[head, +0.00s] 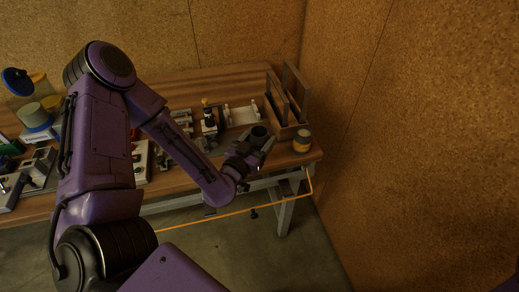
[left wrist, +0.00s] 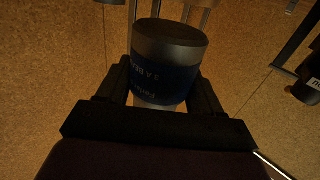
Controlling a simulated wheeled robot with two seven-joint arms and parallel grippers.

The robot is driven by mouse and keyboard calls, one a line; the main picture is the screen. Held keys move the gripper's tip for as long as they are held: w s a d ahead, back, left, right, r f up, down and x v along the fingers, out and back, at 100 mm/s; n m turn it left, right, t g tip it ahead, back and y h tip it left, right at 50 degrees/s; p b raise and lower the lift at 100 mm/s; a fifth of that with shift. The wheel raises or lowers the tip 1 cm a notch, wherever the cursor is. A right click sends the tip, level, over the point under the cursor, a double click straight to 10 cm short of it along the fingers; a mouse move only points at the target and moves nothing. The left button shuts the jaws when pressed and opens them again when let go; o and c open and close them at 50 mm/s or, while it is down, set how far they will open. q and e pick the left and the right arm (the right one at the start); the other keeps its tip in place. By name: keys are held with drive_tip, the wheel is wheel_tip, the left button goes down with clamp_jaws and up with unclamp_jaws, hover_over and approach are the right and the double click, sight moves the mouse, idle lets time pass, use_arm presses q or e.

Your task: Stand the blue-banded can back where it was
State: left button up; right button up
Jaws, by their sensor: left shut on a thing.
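The blue-banded can (left wrist: 168,68) is grey metal with a wide blue band and pale lettering, and fills the space between my fingers in the left wrist view. In the head view its dark round end (head: 260,132) shows at the tip of my left gripper (head: 258,146), near the right front part of the wooden workbench (head: 215,88). My left gripper (left wrist: 165,92) is shut on the can's sides. Whether the can touches the bench is hard to tell. The right gripper does not show.
An orange line (head: 225,213) runs below the front edge. Cork walls close the back and right.

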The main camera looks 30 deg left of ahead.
use_arm(q)
drive_tip(key=w+f, duration=0.1)
drive_tip(key=w+a+f, duration=0.1)
drive_tip(key=f, duration=0.1)
drive_tip(key=w+a+f, duration=0.1)
drive_tip(key=shift+w+f, duration=0.1)
drive_tip(key=shift+f, duration=1.7)
drive_tip(key=o, duration=1.2)
drive_tip(key=s+d+b, duration=0.1)
drive_tip(key=s+b, duration=0.2)
drive_tip(key=s, duration=0.9)
